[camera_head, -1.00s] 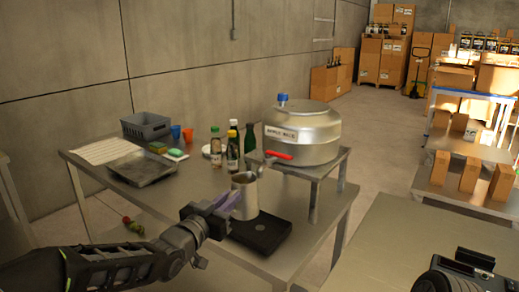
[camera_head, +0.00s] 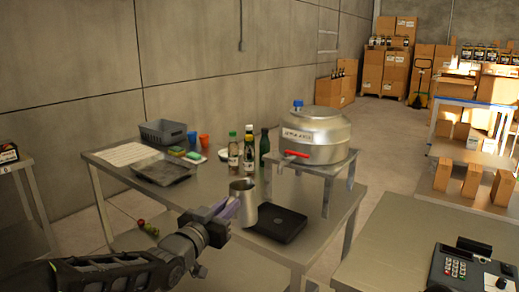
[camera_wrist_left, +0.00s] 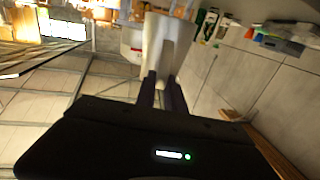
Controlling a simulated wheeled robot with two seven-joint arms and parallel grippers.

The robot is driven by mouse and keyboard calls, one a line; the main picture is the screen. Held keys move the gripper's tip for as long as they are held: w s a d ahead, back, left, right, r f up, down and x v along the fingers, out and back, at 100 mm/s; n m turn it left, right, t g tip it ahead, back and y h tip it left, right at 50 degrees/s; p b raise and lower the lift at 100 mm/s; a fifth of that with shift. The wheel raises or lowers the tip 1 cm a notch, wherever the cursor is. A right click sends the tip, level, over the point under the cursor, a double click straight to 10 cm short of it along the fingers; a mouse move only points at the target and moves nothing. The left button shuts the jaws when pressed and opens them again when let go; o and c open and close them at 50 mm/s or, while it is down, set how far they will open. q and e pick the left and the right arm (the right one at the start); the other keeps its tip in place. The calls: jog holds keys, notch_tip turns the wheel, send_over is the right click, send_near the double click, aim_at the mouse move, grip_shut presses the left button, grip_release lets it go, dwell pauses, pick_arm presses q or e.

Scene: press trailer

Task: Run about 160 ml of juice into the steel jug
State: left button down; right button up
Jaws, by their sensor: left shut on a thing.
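The steel jug (camera_head: 244,204) is in my left gripper (camera_head: 226,210), whose fingers are shut on it at its left side. The jug is upright, left of the black scale (camera_head: 279,223), and appears held off the table; its contents cannot be seen. The jug also shows in the left wrist view (camera_wrist_left: 168,42), beyond the fingers (camera_wrist_left: 162,92). The steel juice tank (camera_head: 318,135) with a blue cap stands on a small raised stand (camera_head: 318,168). Its tap has a red lever (camera_head: 296,154), behind and right of the jug. My right gripper is not in view.
Several bottles (camera_head: 248,150) stand left of the tank. A grey crate (camera_head: 163,132), cups (camera_head: 197,139) and a metal tray (camera_head: 163,169) are at the table's left. A bench with a keypad device (camera_head: 466,270) is at the right.

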pick_arm(q)
jog(key=s+a+f+n+y, duration=0.1)
jog(key=s+a+f+y, duration=0.1)
jog(key=a+f, duration=0.2)
jog(key=s+a+f+n+t+y, duration=0.1)
jog(key=s+a+f+n+y, duration=0.1)
jog(key=f, duration=0.8)
jog(key=s+a+f+n+y, duration=0.2)
jog(key=s+a+f+y, duration=0.1)
jog(key=a+f, duration=0.3)
jog(key=shift+f+t+y, duration=0.3)
jog(key=shift+f, duration=0.25)
